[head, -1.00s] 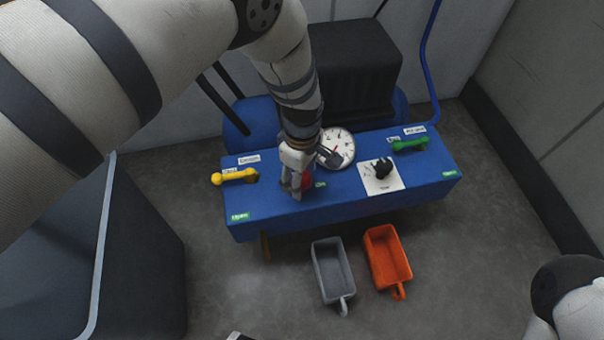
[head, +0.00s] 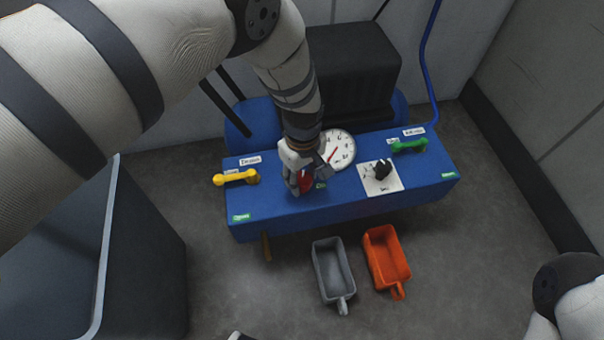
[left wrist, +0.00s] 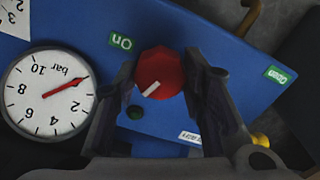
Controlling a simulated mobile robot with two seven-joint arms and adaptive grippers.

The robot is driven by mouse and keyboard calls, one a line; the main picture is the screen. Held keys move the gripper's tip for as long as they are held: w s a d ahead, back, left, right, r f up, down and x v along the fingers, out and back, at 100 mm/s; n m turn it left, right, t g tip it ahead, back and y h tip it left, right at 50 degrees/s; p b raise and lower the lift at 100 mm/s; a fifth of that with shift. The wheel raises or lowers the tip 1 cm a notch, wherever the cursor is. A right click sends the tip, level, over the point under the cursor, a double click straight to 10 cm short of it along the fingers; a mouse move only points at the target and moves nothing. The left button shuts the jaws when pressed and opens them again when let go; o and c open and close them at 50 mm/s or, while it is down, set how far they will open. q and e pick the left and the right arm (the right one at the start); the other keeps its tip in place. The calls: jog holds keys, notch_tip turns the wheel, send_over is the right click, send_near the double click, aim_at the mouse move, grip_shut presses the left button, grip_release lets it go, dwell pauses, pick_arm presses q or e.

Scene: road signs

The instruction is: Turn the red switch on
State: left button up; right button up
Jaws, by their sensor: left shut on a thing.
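The red switch (left wrist: 159,72) is a faceted round knob with a white line, on the top of a blue machine (head: 340,200). In the left wrist view the line points down and left, away from the green "On" label (left wrist: 120,41). My left gripper (head: 300,187) comes down on the switch from above and is shut on it, one finger on each side. In the head view only a little red (head: 306,179) shows between the fingers. My right gripper is not in view; part of my right arm shows at the lower right.
A round pressure gauge (head: 337,150) sits behind the switch. A yellow handle (head: 235,177) is to the left, and a black knob (head: 383,169) and green handle (head: 409,146) to the right. Grey (head: 332,272) and orange (head: 386,258) bins stand in front. A large dark bin (head: 145,240) is at left.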

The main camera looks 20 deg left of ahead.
aim_at(302, 178)
pick_arm(q)
jog(key=m, duration=0.3)
jog(key=shift+m, duration=0.4)
jog(key=m, duration=0.3)
jog(key=shift+m+p, duration=0.3)
jog(key=shift+p, duration=0.05)
jog(key=m, duration=0.6)
jog(key=shift+m, duration=0.3)
jog(key=o, duration=1.1)
jog(key=shift+r, duration=0.1)
notch_tip(302, 178, up, 12)
jog(key=shift+f, duration=0.1)
